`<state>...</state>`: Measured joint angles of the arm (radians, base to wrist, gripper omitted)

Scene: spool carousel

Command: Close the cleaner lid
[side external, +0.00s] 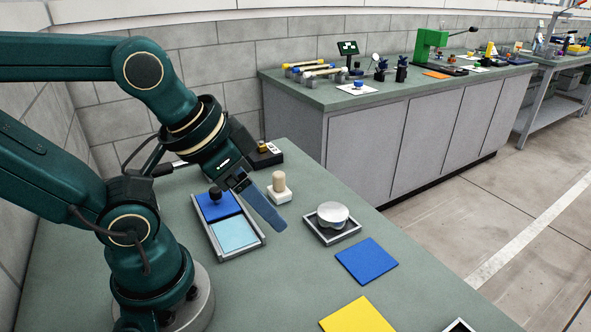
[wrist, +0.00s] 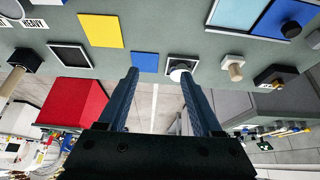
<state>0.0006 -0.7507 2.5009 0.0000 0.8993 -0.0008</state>
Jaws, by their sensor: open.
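A shallow grey-rimmed tray (side external: 250,245), which appears to be the cleaner, lies on the bench. A dark blue plate (side external: 232,206) with a black knob (side external: 215,194), apparently the lid, covers its far half. A light-blue pad (side external: 235,234) lies exposed in the near half. In the wrist view the plate (wrist: 272,17), knob (wrist: 291,28) and pad (wrist: 236,12) are at the top right, cut by the edge. My gripper (side external: 277,223) is above the bench, right of the tray in the side view. In the wrist view its fingers (wrist: 158,75) are apart and nothing is between them.
A wooden peg on a white block (side external: 279,188) stands right of the tray. Farther right, a round white piece (side external: 333,213) sits in a dark square tray (side external: 335,236). Blue (side external: 367,261) and yellow (side external: 357,317) mats lie flat nearby. A black box (side external: 265,158) stands behind.

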